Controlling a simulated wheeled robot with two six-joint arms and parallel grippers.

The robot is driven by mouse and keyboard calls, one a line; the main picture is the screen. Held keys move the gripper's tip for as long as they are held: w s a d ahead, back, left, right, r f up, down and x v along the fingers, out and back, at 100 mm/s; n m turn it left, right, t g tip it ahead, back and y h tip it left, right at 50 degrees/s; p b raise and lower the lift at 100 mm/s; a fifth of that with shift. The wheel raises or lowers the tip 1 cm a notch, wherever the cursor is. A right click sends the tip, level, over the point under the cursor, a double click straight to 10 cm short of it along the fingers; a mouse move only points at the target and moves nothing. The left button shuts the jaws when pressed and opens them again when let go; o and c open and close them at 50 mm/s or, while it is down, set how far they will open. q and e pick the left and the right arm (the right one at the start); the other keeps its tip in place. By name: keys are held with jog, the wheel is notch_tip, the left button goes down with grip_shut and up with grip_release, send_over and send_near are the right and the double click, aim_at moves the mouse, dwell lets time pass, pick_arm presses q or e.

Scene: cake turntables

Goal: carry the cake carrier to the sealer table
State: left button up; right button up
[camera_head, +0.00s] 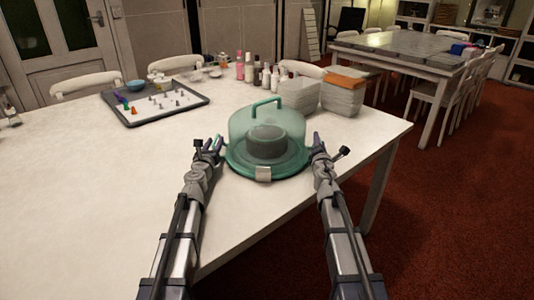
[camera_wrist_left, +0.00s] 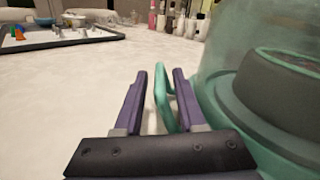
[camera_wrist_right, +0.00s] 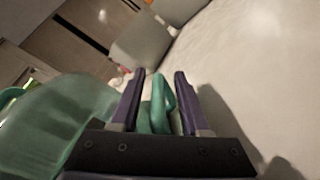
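The cake carrier (camera_head: 243,124) is a translucent green dome with a top handle on a green base, standing upright on the near white table (camera_head: 80,205). A dark round cake (camera_head: 267,142) shows inside. A pale tag is on its front rim. My left gripper (camera_head: 211,145) is at the carrier's left side; in the left wrist view its open fingers (camera_wrist_left: 160,88) stand either side of a green side handle (camera_wrist_left: 162,95). My right gripper (camera_head: 318,143) is at the right side; in the right wrist view its open fingers (camera_wrist_right: 158,85) stand either side of the other side handle (camera_wrist_right: 160,105).
A dark-rimmed tray (camera_head: 128,122) with small pieces lies at the back left. Several bottles (camera_head: 265,75) and stacked clear containers (camera_head: 342,97) stand behind the carrier. Another table (camera_head: 405,44) with chairs stands back right, across open red carpet (camera_head: 460,180).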

pick_arm(q)
grip_shut()
pick_arm(e)
jog(key=c, duration=0.6)
grip_shut()
